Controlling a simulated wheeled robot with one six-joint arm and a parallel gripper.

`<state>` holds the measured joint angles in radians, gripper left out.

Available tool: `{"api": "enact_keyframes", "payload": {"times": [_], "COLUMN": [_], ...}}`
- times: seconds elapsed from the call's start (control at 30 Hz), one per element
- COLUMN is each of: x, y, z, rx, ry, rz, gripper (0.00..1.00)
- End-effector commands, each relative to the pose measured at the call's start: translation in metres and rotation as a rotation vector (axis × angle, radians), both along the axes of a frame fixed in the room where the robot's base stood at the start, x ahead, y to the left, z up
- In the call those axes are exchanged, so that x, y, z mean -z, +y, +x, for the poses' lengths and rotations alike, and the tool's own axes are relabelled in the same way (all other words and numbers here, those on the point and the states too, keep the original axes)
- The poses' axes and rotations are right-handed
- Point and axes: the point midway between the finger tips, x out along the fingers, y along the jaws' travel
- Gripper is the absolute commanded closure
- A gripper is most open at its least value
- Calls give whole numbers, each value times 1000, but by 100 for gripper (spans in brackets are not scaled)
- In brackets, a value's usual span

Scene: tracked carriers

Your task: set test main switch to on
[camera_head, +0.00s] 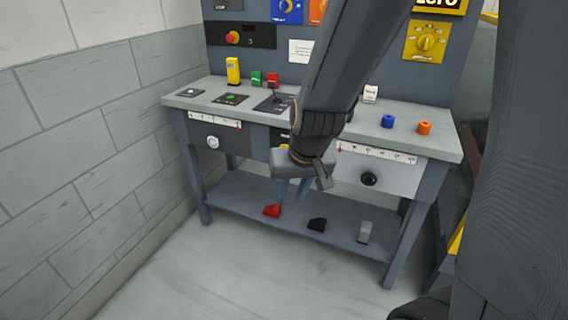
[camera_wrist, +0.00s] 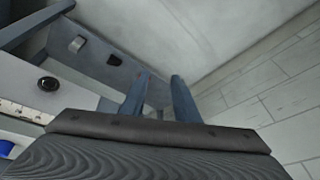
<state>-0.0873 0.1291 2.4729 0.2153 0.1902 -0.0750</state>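Several controls could be the test main switch, and I cannot read a label that settles which. A yellow rotary switch (camera_head: 426,42) is at the panel's right. On the bench top are a green rocker (camera_head: 231,98), a small pale switch (camera_head: 189,92) and a black lever (camera_head: 274,98), partly beside my arm. My gripper (camera_head: 291,190) hangs in front of the bench, below its top, pointing down. In the wrist view its two blue fingers (camera_wrist: 160,77) stand apart with nothing between them.
The bench (camera_head: 400,146) has a white knob (camera_head: 212,142) and a black knob (camera_head: 369,179) on its front. Red, black and grey pedals (camera_head: 271,210) (camera_head: 317,224) (camera_head: 364,232) lie low on its shelf. Blue and orange cylinders (camera_head: 388,121) (camera_head: 424,128) stand at right. A block wall (camera_head: 80,130) closes the left.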

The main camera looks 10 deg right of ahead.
Motion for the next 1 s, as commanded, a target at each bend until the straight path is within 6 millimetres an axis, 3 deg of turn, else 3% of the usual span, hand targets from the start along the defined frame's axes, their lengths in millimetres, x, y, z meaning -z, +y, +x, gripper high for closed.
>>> {"api": "enact_keyframes", "payload": {"times": [0.03,0.2,0.4,0.5,0.7,1.0], "x": [24,55,82,95,118,131], "y": [7,21,26,23,13,5], "z": [33,129,216,247,281,283], "rx": [19,105,230,299,439,562], "ry": [-68,-328,-611,-741,-966,-1138], "rz": [8,10,-51,-108,-265,-450], "gripper": [72,72,72,72,72,72]}}
